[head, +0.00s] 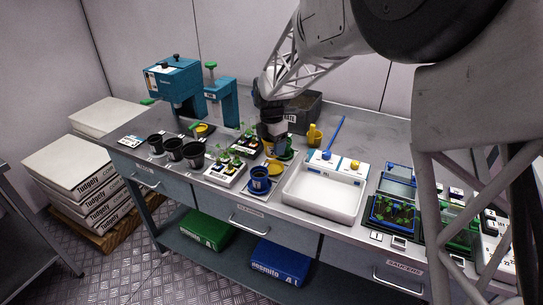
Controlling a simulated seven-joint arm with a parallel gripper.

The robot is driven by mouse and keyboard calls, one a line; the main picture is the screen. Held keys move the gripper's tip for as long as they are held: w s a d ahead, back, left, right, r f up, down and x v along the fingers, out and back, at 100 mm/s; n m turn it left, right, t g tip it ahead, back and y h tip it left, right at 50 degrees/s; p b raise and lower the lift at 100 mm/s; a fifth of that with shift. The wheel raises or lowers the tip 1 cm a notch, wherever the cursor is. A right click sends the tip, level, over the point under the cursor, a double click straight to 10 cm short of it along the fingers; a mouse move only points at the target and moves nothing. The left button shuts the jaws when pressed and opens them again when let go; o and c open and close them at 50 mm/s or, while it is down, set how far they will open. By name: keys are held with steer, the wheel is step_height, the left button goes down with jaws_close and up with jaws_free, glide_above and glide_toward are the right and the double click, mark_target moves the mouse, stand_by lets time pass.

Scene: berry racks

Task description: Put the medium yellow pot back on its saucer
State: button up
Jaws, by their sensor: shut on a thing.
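My gripper (273,138) is low over the middle of the bench, shut on the medium yellow pot (269,149). Only a small yellow part of the pot shows below the fingers; the rest is hidden. A yellow saucer (276,169) lies on the bench just below and in front of the pot. The pot appears above the saucer's back edge; I cannot tell whether they touch.
A blue pot (260,173) on a blue saucer stands in front, beside a white tray (320,197) to the right. Seedling trays (226,172) and black pots (174,150) are to the left. A yellow bottle-like item (314,136) and dark bin (304,112) stand behind.

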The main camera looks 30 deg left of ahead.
mark_target(271, 155)
steer(key=shift+f, duration=2.5)
steer(key=shift+f, duration=0.55)
steer(key=o, duration=1)
step_height(271, 155, up, 13)
steer(key=shift+r, duration=0.1)
steer(key=shift+d, duration=0.1)
